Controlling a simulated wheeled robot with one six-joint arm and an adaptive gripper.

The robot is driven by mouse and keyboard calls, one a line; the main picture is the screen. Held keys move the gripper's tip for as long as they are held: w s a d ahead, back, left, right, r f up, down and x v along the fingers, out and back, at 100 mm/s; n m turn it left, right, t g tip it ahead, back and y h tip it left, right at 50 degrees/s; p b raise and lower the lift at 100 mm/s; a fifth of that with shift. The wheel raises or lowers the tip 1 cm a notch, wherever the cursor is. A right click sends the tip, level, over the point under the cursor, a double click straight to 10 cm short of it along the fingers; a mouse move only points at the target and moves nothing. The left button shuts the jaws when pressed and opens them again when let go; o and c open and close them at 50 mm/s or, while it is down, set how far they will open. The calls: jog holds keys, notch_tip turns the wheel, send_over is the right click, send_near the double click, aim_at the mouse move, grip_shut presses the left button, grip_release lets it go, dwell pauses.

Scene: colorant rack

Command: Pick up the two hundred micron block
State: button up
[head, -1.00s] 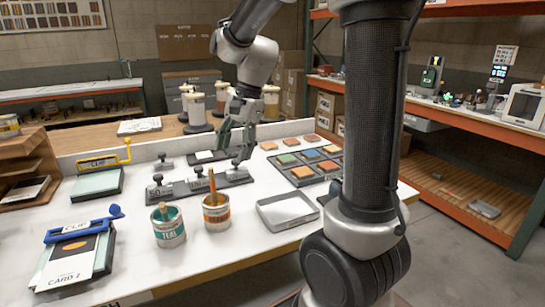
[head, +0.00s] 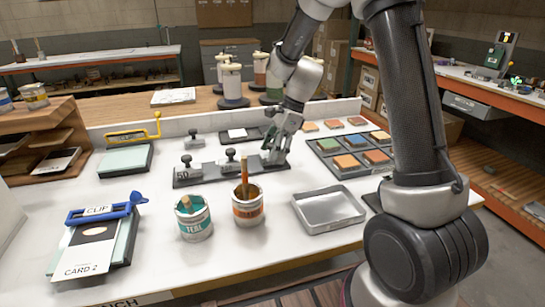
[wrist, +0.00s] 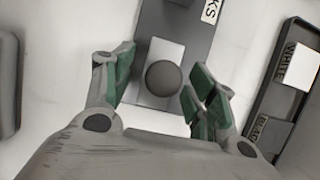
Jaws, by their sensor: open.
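A dark rack (head: 215,180) on the white bench holds grey blocks with round knobs. The left block (head: 187,172) has a label that seems to read 50; a middle block (head: 230,163) stands beside it. My gripper (head: 273,157) is over the rack's right end, largely hiding what is there. In the wrist view, a grey block with a dark round knob (wrist: 163,78) sits on the rack between my open green-padded fingers (wrist: 161,82), which look clear of the knob. Its micron marking cannot be read. Another knobbed block (head: 193,138) stands behind the rack.
Teal (head: 193,218) and orange (head: 248,205) paint cans stand in front of the rack. An empty metal tray (head: 328,209) is at right front. A tray of coloured tiles (head: 330,146) lies right of my gripper. A dark tray with white and black cards (wrist: 268,100) is close by.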

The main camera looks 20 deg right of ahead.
aim_at(273, 143)
jog(key=shift+f, duration=0.1)
jog(key=shift+c, duration=0.2)
jog(key=shift+a, duration=0.1)
grip_shut()
notch_tip(273, 143, up, 10)
jog(key=shift+r, duration=0.1)
dwell(0.3)
